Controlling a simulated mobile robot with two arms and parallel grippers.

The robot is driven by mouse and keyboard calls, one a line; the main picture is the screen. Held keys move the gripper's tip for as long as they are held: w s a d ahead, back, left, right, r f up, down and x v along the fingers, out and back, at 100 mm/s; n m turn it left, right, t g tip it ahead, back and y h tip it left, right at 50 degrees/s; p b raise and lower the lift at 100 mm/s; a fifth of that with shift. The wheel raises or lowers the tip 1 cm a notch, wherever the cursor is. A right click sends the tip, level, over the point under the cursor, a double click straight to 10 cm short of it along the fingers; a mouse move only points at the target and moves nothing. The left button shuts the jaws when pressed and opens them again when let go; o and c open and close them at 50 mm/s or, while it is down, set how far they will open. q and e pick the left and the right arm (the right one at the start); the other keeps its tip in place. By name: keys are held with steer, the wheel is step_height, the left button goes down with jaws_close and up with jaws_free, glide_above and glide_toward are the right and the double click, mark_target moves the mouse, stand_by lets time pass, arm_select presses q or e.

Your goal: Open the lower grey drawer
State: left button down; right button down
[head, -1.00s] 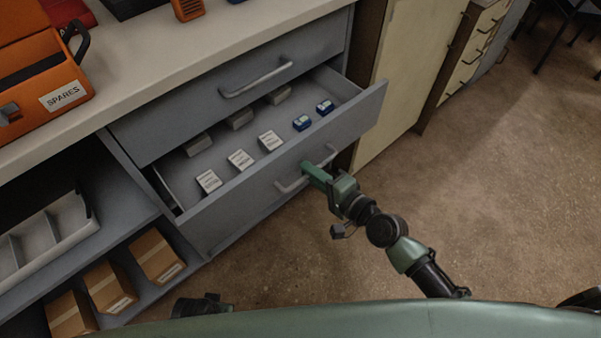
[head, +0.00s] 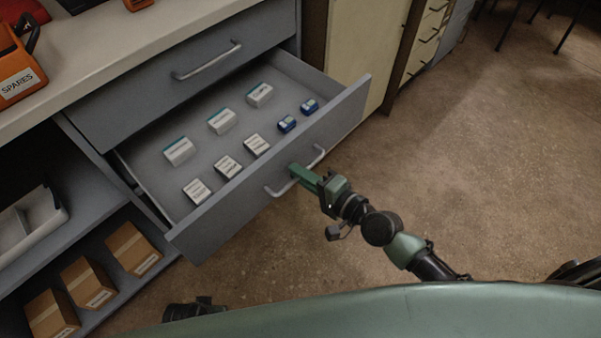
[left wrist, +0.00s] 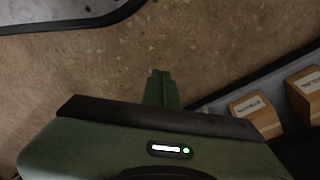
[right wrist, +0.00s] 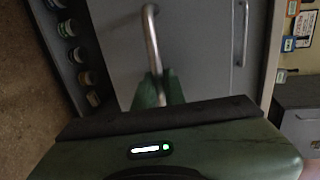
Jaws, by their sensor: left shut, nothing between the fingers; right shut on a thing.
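The lower grey drawer (head: 225,218) is pulled well out beneath the shut upper drawer (head: 150,97). Small white cartons and two blue boxes show inside it. My right gripper (head: 298,172) is shut on its bar handle (head: 275,191). In the right wrist view the gripper's fingers (right wrist: 158,88) close around the silvery handle (right wrist: 151,35), which stands out from the grey front. My left gripper (left wrist: 161,88) is shut and empty in the left wrist view, over the brown floor, apart from the drawer. In the head view only a dark part of that arm shows at the bottom.
The worktop (head: 110,50) above carries an orange SPARES case (head: 18,70). A cream cabinet (head: 365,45) stands to the right. The floor in front is open.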

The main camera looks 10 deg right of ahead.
steer(key=c, duration=1.8)
jaws_free()
steer(key=shift+o, duration=0.2)
steer(key=shift+s+d, duration=0.1)
